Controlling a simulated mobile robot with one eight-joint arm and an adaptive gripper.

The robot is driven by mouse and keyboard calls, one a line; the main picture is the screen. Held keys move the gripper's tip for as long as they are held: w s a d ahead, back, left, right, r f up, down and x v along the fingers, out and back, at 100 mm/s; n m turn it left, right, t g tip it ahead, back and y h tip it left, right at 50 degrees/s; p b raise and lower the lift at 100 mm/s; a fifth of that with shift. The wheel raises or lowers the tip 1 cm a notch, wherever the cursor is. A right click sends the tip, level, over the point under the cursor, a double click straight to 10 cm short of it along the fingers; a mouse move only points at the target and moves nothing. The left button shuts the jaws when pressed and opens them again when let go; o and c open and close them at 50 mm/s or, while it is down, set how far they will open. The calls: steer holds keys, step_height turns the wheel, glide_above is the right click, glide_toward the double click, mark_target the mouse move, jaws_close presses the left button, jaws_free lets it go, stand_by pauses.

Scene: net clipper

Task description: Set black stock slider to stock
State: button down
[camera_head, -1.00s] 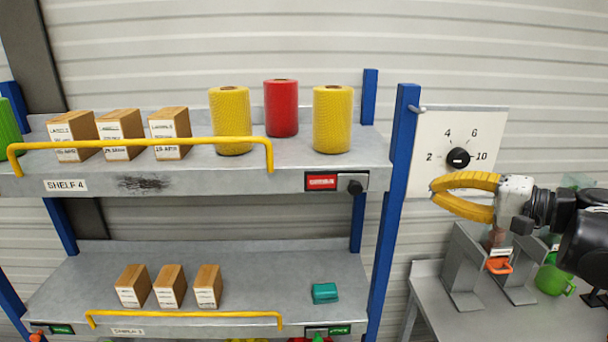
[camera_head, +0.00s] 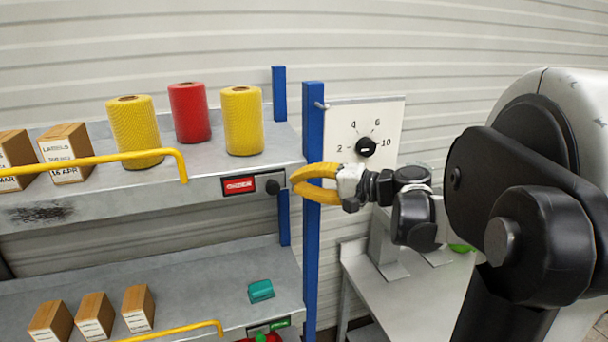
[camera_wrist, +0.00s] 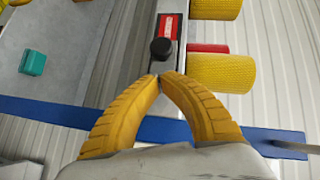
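The knob (camera_wrist: 161,49) and the red label (camera_wrist: 167,27) also show in the wrist view, the knob just beyond my fingertips. My yellow-fingered gripper (camera_head: 293,179) is just right of the knob, in front of the blue post, its fingertips pointing toward the knob. In the wrist view my gripper's fingertips (camera_wrist: 160,80) meet with nothing between them. A small gap to the knob appears.
A blue post (camera_head: 313,130) stands right beside the slider plate. A yellow rail (camera_head: 150,156) runs along the upper shelf front. Yellow and red rolls (camera_head: 190,113) stand on that shelf. A lower shelf holds a teal block (camera_head: 261,291). A dial panel (camera_head: 385,118) hangs to the right.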

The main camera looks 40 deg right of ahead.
mark_target(259, 190)
steer(key=shift+w+a+f, duration=0.15)
steer(key=shift+a+f, duration=0.05)
steer(key=shift+a, duration=0.55)
steer(key=a, duration=0.2)
steer(key=w+a, duration=0.1)
steer(key=a, duration=0.2)
steer(key=w+a, duration=0.1)
steer(key=a, duration=0.1)
steer(key=shift+a+b, duration=0.3)
steer(key=shift+d, duration=0.1)
steer(key=shift+w, duration=0.15)
